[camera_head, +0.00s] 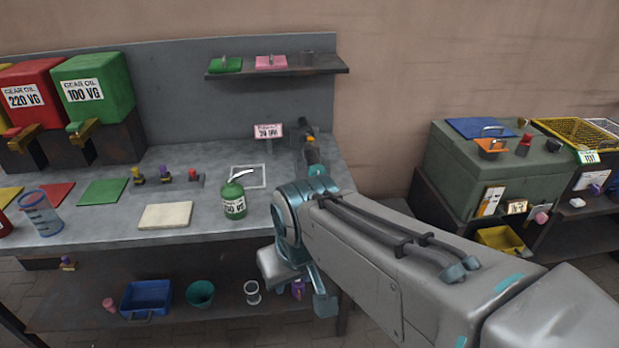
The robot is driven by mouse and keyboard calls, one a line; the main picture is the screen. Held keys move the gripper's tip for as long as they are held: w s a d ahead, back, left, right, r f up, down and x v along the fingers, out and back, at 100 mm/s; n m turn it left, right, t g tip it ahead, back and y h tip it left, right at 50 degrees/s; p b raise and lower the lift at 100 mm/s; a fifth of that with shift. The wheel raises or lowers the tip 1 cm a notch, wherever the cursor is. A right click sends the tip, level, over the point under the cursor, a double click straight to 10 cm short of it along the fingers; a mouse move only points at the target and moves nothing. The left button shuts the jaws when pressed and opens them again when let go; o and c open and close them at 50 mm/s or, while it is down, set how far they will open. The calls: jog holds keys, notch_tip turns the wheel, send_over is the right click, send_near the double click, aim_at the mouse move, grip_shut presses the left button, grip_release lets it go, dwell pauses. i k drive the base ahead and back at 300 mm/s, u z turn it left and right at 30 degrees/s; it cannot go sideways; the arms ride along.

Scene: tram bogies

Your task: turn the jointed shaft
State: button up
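I cannot make out the jointed shaft in this view. My arm comes in from the lower right and bends at a teal joint over the right end of the bench. No fingertips can be made out, and no held object shows. My arm hides part of the bench's right end and the shelf below.
The grey bench (205,215) bears a green oil bottle (233,200), a cream pad (166,215) and a clear jug (38,212). Gear oil tanks (97,90) stand at the back left. A wall shelf (290,72) hangs above. A green cabinet (465,155) stands right.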

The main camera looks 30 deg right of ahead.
aim_at(311, 149)
jog(key=z, duration=0.05)
jog(key=k, duration=0.1)
jog(key=u, duration=0.95)
jog(key=i, duration=0.85)
jog(key=z, duration=2.65)
